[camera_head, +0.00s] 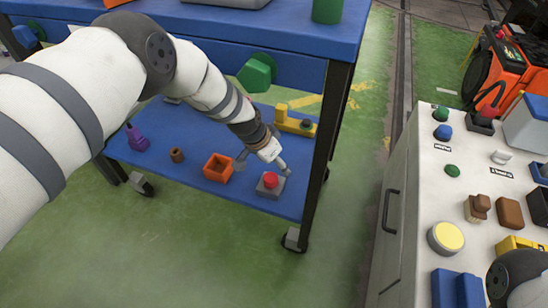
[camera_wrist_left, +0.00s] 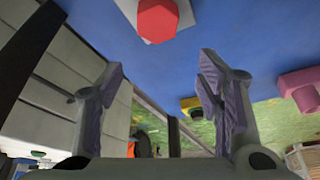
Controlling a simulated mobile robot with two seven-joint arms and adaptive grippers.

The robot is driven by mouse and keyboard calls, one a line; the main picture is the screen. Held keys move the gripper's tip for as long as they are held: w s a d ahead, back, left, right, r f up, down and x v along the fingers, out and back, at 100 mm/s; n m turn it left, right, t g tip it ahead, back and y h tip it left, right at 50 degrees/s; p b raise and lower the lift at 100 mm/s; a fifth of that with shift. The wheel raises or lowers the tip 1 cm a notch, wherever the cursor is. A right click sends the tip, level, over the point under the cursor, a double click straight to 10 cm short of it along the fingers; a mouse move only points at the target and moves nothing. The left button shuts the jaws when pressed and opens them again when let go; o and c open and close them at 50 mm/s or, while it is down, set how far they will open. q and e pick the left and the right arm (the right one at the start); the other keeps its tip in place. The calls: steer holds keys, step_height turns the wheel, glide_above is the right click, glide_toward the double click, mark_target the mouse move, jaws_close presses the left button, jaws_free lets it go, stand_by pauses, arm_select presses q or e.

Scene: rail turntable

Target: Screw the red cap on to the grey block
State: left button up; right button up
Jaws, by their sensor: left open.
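The red cap (camera_head: 270,180) sits on top of the grey block (camera_head: 268,193), on the blue lower shelf near its right front corner. I cannot tell whether its thread is engaged. My left gripper (camera_head: 262,167) is open just behind and above the cap, with nothing between its fingers. In the left wrist view the red cap (camera_wrist_left: 157,20) is at the top edge, beyond the open fingers (camera_wrist_left: 160,78), with part of the grey block (camera_wrist_left: 184,12) beside it. The right gripper is out of view; only part of my right arm shows at the lower right.
The shelf (camera_head: 235,195) also holds an orange open box (camera_head: 218,168), a brown cylinder (camera_head: 176,155), a purple piece (camera_head: 136,137) and a yellow piece (camera_head: 282,116). A dark table leg (camera_head: 322,150) stands right of the block. A white counter (camera_head: 425,190) with several parts is at right.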

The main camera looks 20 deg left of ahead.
mark_target(275, 175)
arm_select(q)
steer(key=shift+f+m, duration=0.15)
steer(key=shift+m, duration=0.15)
steer(key=shift+s+m+b, duration=0.1)
steer(key=shift+m+b, duration=0.2)
steer(key=shift+b, duration=0.15)
steer(key=shift+d+f+b, duration=0.15)
steer(key=shift+f+b, duration=1.1)
steer(key=shift+f, duration=0.7)
steer(key=shift+r, duration=0.1)
steer(key=shift+c, duration=0.6)
jaws_close()
